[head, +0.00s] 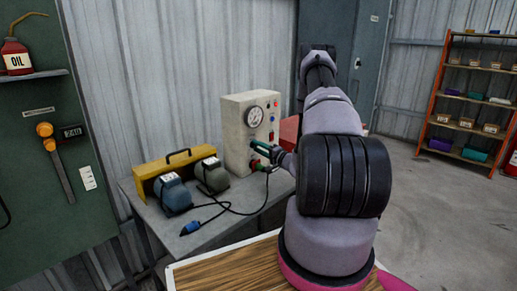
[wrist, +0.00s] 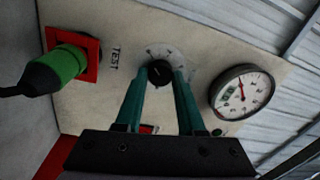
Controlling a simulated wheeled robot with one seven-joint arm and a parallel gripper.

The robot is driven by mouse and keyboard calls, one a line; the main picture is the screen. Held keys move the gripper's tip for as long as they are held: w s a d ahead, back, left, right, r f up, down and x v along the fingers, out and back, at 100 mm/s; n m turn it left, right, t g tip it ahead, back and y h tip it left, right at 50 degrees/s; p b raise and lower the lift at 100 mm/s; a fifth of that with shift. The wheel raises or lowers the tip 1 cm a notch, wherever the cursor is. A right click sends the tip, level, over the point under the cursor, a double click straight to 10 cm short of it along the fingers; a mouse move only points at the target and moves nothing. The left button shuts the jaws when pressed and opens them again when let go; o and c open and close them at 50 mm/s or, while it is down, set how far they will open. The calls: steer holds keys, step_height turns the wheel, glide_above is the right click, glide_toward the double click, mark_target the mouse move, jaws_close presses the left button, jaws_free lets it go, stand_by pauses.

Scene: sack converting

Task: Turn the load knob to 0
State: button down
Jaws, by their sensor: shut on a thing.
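The load knob (wrist: 160,72) is a small round black knob on the cream face of a test box. A ring of scale marks surrounds it in the wrist view. My gripper (wrist: 161,80) has its two green fingers shut on the knob, one on each side. In the head view my gripper (head: 262,150) reaches the front of the test box (head: 235,120) from the right. The knob is hidden there by the fingers. I cannot read the scale numbers or tell which mark the knob points to.
A round gauge (wrist: 242,90) with a red needle is beside the knob. A green plug (wrist: 65,65) sits in a red socket near the word TEST. Two motors (head: 172,194), a yellow toolbox (head: 160,172) and a black cable lie on the grey bench (head: 205,238).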

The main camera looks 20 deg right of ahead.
steer(key=c, duration=0.5)
jaws_free()
steer(key=shift+f, duration=0.1)
steer(key=v, duration=1.1)
